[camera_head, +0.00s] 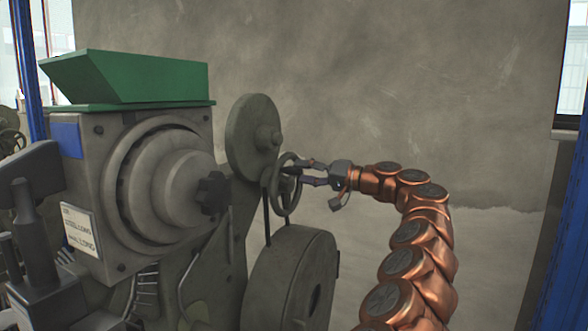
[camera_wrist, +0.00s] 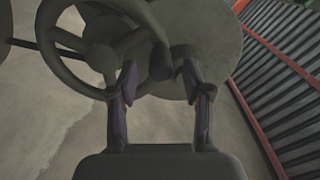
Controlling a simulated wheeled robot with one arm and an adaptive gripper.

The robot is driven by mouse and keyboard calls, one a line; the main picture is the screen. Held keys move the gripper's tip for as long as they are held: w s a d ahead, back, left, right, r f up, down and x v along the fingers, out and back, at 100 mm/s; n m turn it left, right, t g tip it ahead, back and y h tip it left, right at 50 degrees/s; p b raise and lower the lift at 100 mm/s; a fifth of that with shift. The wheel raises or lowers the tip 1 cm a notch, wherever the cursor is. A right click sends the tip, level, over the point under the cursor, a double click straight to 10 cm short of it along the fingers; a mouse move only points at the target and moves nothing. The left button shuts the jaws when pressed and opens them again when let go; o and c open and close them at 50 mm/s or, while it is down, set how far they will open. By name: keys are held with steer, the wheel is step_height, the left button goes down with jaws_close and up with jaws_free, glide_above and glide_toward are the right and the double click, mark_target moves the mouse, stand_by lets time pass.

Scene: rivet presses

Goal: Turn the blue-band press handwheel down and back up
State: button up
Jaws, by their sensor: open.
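The press (camera_head: 165,185) with a blue patch (camera_head: 66,140) on its side fills the left of the head view. Its small spoked handwheel (camera_head: 290,204) stands on the right side, below a round grey disc (camera_head: 252,125). My gripper (camera_head: 290,168) reaches it from the right, with its fingers at the wheel. In the wrist view, the handwheel (camera_wrist: 52,62) is at upper left. Its knob-like handle (camera_wrist: 160,62) shows between the tips of my gripper (camera_wrist: 158,77). The fingers are open, with gaps beside the handle; contact cannot be made out.
A green hopper (camera_head: 140,78) sits on top of the press. A large grey drum (camera_head: 270,280) is below the wheel. A plain wall (camera_head: 420,90) stands behind. A ribbed panel with red edges (camera_wrist: 280,80) is at right in the wrist view.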

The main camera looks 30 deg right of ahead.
mark_target(294, 171)
steer(key=shift+p+x, duration=0.4)
steer(key=shift+x, duration=1.3)
jaws_close()
